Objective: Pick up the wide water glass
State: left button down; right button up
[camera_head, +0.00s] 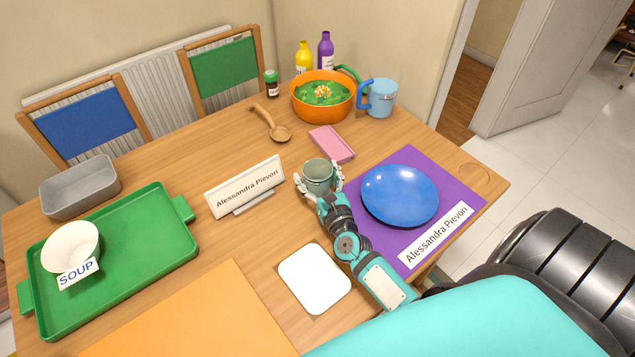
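A wide grey-green water glass (317,174) stands upright on the wooden table, left of the purple placemat. My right gripper (319,191) is at the glass, with one finger on its left side and one on its right. The fingers are spread around the glass near its rim and sides. I cannot tell whether they press on it. The gripper covers the lower front of the glass. My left gripper does not show in the view.
A blue plate (400,195) lies on the purple placemat (458,202) to the right. A white card (314,279) lies in front. A green tray (150,247) is far left.

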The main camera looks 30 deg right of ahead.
jog(key=c, duration=0.9)
jog(key=shift+r, duration=0.1)
